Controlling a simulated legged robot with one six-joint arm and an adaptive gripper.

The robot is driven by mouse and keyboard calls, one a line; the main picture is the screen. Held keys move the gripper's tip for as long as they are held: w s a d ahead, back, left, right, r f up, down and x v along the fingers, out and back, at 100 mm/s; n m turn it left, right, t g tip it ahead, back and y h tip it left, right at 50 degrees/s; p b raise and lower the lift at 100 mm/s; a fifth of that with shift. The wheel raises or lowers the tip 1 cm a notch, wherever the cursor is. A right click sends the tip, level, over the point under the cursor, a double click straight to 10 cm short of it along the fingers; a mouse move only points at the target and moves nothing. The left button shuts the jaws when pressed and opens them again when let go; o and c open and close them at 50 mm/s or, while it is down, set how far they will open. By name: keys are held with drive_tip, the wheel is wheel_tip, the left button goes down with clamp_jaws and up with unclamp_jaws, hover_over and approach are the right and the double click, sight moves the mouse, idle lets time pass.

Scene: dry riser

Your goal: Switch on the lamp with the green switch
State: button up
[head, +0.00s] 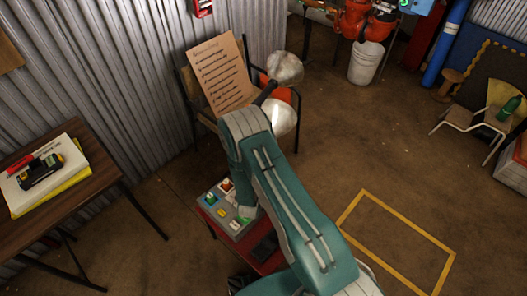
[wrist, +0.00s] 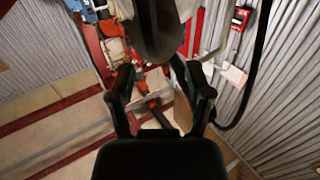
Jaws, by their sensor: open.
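A grey control panel (head: 228,207) with several small coloured switches sits on a red stand at lower middle in the head view, left of my teal arm. Green patches show on it, but the switches are too small to tell apart clearly, and my arm covers part of the right side. Two pale rounded shapes, an upper one (head: 285,68) and a lower one (head: 281,116), show beyond my arm; I cannot tell whether they are lamps. In the wrist view my gripper (wrist: 161,98) is open, with nothing between its fingers. The panel is not recognisable there.
A chair holding a cardboard sign (head: 220,74) stands by the corrugated wall. A wooden table (head: 95,190) at left bears papers and a dark device. A white bucket (head: 366,62) stands at the back. Floor around the yellow taped rectangle (head: 355,199) is clear.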

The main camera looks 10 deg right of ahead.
drive_tip(key=shift+x, duration=1.65)
clamp_jaws()
